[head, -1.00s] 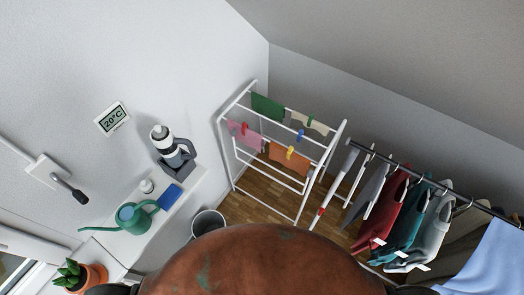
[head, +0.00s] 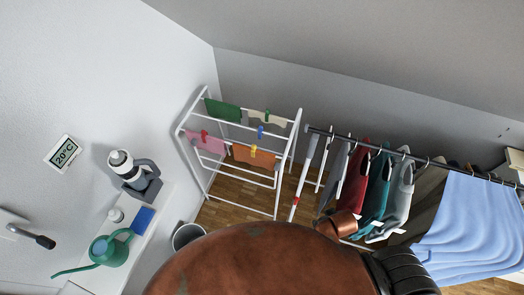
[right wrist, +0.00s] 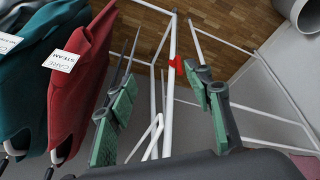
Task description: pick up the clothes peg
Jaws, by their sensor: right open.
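Several clothes pegs sit on the white drying rack (head: 297,135) in the head view: a red peg (head: 204,135), a blue peg (head: 260,131) and a yellow peg (head: 253,150) among them. They grip cloths on the bars. In the right wrist view, a small red piece (right wrist: 176,64) is on a white bar beyond the fingertips; I cannot tell for sure that it is a peg. My right gripper (right wrist: 162,85) is open, its green-padded fingers apart with nothing held between them. My left gripper is not in view.
Hanging clothes, including a red garment (head: 352,181) and a light blue cloth (head: 465,225), crowd the right. The red garment (right wrist: 83,75) is close beside my gripper in the wrist view.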

